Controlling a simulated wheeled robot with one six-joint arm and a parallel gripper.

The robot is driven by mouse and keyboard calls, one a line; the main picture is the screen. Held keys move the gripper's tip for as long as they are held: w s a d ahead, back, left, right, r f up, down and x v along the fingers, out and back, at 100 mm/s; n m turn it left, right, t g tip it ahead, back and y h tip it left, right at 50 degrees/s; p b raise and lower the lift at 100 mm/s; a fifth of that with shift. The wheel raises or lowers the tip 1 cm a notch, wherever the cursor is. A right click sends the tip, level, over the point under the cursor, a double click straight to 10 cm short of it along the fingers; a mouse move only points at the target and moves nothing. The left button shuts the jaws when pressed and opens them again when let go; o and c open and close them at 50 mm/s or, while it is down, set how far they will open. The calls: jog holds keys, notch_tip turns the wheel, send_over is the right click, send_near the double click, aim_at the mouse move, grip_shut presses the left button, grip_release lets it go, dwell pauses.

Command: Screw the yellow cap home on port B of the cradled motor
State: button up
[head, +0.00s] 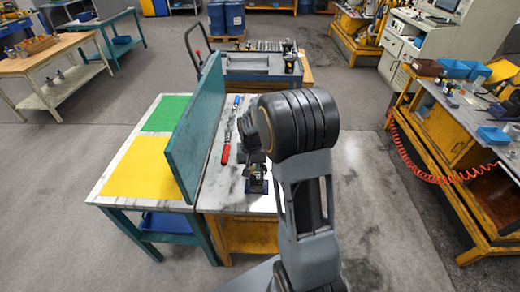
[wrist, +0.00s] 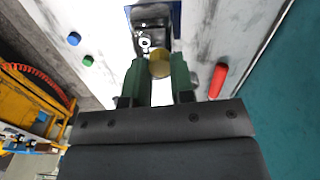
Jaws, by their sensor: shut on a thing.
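The yellow cap (wrist: 159,65) sits between the fingertips of my gripper (wrist: 160,76) in the wrist view, and the gripper is shut on it. The dark motor (wrist: 148,40) is just beyond the cap, in its blue cradle (wrist: 177,15). The cap overlaps the motor's near end in this view. I cannot tell whether it touches port B, whose label I cannot read. In the head view my gripper is over the motor (head: 257,179) at the front of the marble-topped bench, and my arm hides part of it.
A blue piece (wrist: 74,38) and a green piece (wrist: 88,60) lie left of the motor in the wrist view. A red-handled tool (head: 226,152) lies on the bench beside an upright teal panel (head: 196,128). Yellow (head: 145,168) and green (head: 167,113) mats lie beyond the panel.

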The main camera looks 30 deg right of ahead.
aim_at(258, 179)
jog(key=shift+s+d+r+m, duration=0.1)
jog(key=shift+d+r+m, duration=0.2)
jog(key=shift+d+r, duration=0.5)
jog(key=shift+s+d+r+m, duration=0.1)
jog(key=shift+d+m, duration=0.2)
jog(key=shift+f+b, duration=1.65)
jog(key=shift+f, duration=0.9)
jog(key=shift+s+f+b, duration=0.1)
jog(key=shift+f+b, duration=0.25)
jog(key=shift+f, duration=0.05)
jog(key=shift+a+m, duration=0.1)
jog(key=shift+m, duration=0.8)
jog(key=o, duration=0.6)
jog(key=shift+o, duration=0.2)
